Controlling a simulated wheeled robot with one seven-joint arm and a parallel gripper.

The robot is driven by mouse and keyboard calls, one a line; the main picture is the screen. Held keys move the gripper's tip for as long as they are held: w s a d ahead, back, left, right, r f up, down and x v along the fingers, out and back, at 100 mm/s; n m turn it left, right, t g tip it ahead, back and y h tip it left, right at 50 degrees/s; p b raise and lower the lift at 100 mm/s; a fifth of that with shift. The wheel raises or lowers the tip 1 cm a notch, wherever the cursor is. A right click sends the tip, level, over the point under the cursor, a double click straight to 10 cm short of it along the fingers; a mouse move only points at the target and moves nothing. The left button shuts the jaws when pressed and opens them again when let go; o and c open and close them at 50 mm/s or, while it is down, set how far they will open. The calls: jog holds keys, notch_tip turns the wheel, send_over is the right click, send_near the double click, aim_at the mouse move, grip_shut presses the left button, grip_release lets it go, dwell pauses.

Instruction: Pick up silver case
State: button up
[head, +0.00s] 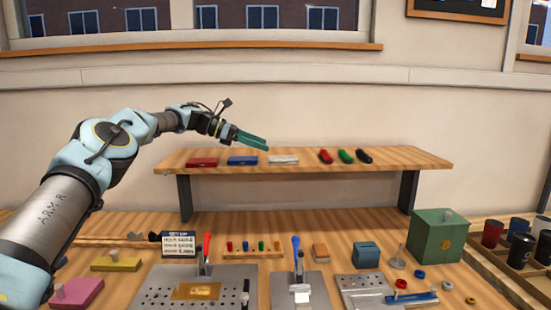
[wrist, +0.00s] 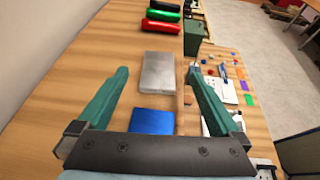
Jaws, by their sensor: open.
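The silver case (head: 284,159) lies flat on the raised wooden shelf, between a blue case (head: 242,160) and a red cylinder (head: 325,156). In the wrist view the silver case (wrist: 158,71) lies ahead of my gripper, roughly between the lines of the two fingers. My gripper (head: 262,142) is above the shelf, up and to the left of the silver case in the head view. In the wrist view my gripper (wrist: 158,72) has its teal fingers wide apart with nothing held. The blue case (wrist: 153,121) is nearer to the gripper's palm.
A red case (head: 202,162) lies at the shelf's left. Green (head: 346,156) and black (head: 364,156) cylinders lie right of the red one. Below, the bench holds metal fixtures (head: 195,290), a green box (head: 437,235) and a tray of cups (head: 500,265). The shelf's right end is bare.

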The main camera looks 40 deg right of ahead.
aim_at(293, 157)
jog(key=p+x, duration=0.2)
jog(key=x, duration=0.3)
jog(key=shift+s+d, duration=0.1)
jog(key=p+x, duration=0.3)
jog(key=x, duration=0.1)
jog(key=shift+d+f, duration=0.1)
jog(key=shift+f, duration=0.05)
jog(key=shift+s+d+f, duration=0.2)
jog(key=shift+d+f, duration=0.05)
jog(key=shift+f, duration=0.1)
jog(key=c, duration=1.3)
